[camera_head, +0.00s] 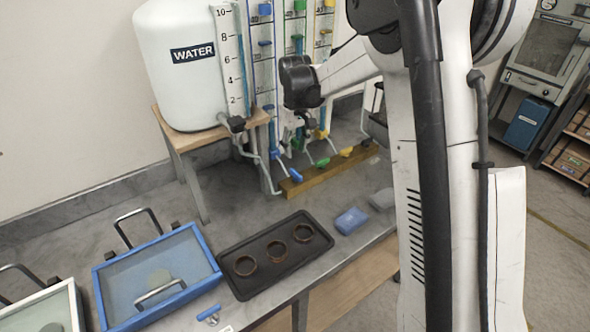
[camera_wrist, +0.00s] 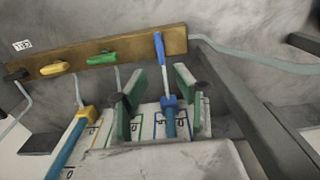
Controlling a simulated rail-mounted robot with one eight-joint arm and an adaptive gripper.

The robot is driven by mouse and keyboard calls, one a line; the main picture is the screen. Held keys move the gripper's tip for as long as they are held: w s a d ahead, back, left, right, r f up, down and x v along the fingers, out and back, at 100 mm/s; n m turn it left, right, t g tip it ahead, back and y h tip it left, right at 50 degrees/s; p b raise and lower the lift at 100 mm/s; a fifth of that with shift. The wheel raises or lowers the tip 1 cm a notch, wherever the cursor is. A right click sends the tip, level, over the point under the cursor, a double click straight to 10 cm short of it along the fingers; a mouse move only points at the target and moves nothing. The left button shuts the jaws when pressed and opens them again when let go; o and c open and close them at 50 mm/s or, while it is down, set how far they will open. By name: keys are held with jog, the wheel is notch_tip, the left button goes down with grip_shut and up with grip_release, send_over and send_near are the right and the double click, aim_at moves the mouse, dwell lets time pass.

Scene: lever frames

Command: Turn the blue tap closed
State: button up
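The blue tap (camera_head: 296,175) sits on a wooden rail (camera_head: 292,188) at the foot of the water columns. In the wrist view its blue handle (camera_wrist: 160,48) lies across the rail, while the green handle (camera_wrist: 102,58) and yellow handle (camera_wrist: 58,68) lie along it. My gripper (camera_wrist: 160,70) is open, with one green-padded finger on each side of the pipe line below the blue handle. The handle tip shows just beyond the fingertips, and I see no contact. In the head view my gripper (camera_head: 305,116) hangs above the rail before the columns.
Measuring columns (camera_head: 263,70) stand behind the rail, beside a white water tank (camera_head: 185,60) on a wooden stand (camera_head: 168,135). Green (camera_head: 322,162) and yellow (camera_head: 346,152) taps are close to the blue one. A black tray (camera_head: 235,284) and blue-framed basin (camera_head: 108,290) are in front.

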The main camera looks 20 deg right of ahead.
aim_at(295, 171)
notch_tip(295, 171, down, 9)
jog(key=shift+f+p, duration=0.1)
jog(key=shift+p, duration=0.3)
grip_shut()
